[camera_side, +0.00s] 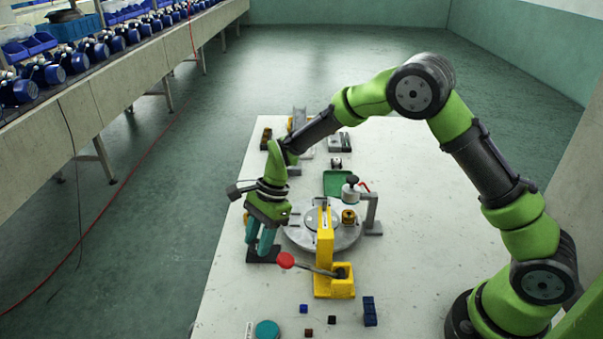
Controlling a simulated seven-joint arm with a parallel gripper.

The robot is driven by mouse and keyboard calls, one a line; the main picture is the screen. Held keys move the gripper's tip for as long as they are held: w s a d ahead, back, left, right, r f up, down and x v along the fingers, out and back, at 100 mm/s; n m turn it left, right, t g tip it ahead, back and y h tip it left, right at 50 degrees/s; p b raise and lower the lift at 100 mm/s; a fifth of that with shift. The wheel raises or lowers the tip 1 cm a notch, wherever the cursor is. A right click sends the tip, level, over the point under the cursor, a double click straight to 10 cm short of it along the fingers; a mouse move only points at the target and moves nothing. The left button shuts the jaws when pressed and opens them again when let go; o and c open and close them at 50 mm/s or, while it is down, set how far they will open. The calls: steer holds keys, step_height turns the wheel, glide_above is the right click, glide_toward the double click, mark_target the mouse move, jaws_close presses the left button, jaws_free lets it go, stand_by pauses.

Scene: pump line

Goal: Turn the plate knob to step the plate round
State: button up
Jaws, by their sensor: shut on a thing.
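The round grey plate (348,238) lies flat on the white table, partly behind a yellow upright. My gripper (260,247) points down at the left of the plate, over a dark flat base (252,257). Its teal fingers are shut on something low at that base. This is likely the plate knob, but the fingers hide it, so I cannot tell its shape or how far it is turned. A brass-coloured part (349,217) sits at the plate's right side.
A yellow lever press (335,285) with a red ball handle (286,260) stands close to the right of my gripper. A grey post (371,212) stands right of the plate. A green tray (337,183) lies behind. Small blocks lie in front; the table's right side is clear.

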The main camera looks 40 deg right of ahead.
steer(key=shift+n, duration=0.4)
steer(key=shift+c, duration=0.3)
steer(key=n+g, duration=0.1)
steer(key=n, duration=0.2)
steer(key=shift+w, duration=0.15)
steer(key=n+g, duration=0.1)
steer(key=n, duration=0.1)
steer(key=n+g+h, duration=0.1)
steer(key=n, duration=0.2)
steer(key=shift+w+a+n, duration=0.1)
steer(key=shift+n, duration=0.2)
steer(key=n+g+h, duration=0.1)
steer(key=n, duration=0.3)
steer(key=shift+a+h, duration=0.1)
steer(key=shift+h, duration=0.3)
steer(key=shift+w+a+n+h, duration=0.1)
steer(key=shift+n+h, duration=0.7)
steer(key=shift+n, duration=1.4)
steer(key=o, duration=1)
steer(key=shift+r, duration=0.15)
